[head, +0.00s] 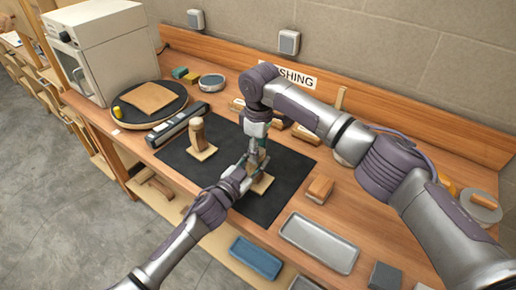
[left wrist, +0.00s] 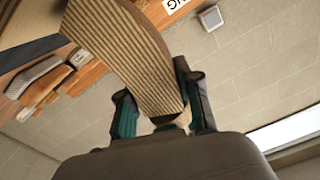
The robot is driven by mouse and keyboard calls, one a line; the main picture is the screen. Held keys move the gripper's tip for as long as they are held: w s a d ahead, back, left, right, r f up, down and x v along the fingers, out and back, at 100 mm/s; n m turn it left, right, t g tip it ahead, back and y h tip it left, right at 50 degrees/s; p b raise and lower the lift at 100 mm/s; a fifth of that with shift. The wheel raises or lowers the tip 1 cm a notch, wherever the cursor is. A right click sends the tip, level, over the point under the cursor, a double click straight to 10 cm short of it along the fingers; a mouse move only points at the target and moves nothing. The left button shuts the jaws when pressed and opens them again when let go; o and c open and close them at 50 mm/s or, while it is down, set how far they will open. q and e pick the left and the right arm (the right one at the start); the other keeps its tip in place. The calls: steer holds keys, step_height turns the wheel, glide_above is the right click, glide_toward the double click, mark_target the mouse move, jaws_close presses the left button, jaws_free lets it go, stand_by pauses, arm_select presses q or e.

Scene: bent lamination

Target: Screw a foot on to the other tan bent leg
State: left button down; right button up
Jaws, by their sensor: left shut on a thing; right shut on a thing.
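One tan bent leg (head: 197,132) stands upright on a small square tan board (head: 201,153) on the black mat, with a darker round top. The other tan bent leg shows close up in the left wrist view (left wrist: 125,55), its layered edge striped. My left gripper (head: 241,172) is shut on this leg; its fingers show on both sides of it in the left wrist view (left wrist: 160,112). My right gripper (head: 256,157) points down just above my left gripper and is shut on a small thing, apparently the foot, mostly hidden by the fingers. A second square board (head: 263,184) lies below.
The black mat (head: 280,152) is clear around the grippers. A long grey tool (head: 180,122) lies along its left side. A round turntable (head: 138,114) is farther left. A grey tray (head: 318,243) and a wooden block (head: 320,189) lie at the right.

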arm_select(q)
steer(key=shift+a+f, duration=0.15)
steer(key=shift+f, duration=0.15)
arm_select(e)
steer(key=m, duration=0.5)
steer(key=shift+s+a, duration=0.1)
steer(key=o, duration=1.4)
steer(key=shift+c, duration=0.2)
step_height(320, 180, up, 12)
steer(key=shift+s+d, duration=0.15)
steer(key=shift+d, duration=0.05)
